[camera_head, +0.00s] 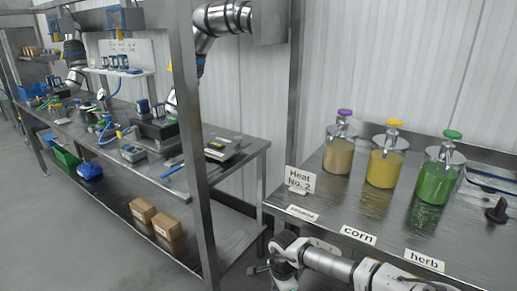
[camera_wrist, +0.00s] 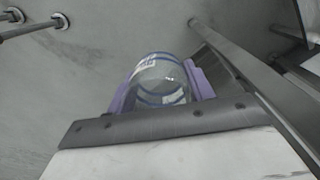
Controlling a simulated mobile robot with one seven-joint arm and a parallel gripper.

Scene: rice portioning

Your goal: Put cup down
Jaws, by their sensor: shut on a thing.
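A clear, see-through cup (camera_wrist: 160,72) with bluish rings sits between the purple fingers of my gripper (camera_wrist: 160,88) in the wrist view. My gripper is shut on it. The grey floor shows beyond the cup, so it looks held in the air beside a metal frame. What is inside the cup is not clear. In the head view my arm reaches left along the bottom edge, in front of the right table (camera_head: 390,235). The cup cannot be made out there.
Jars with yellowish-brown (camera_head: 339,155), yellow (camera_head: 385,168) and green (camera_head: 437,183) contents stand on the right table. A "Heat No. 2" sign (camera_head: 300,180) stands at its left. A metal post (camera_head: 187,130) rises left of my arm. The left table (camera_head: 225,160) holds several tools.

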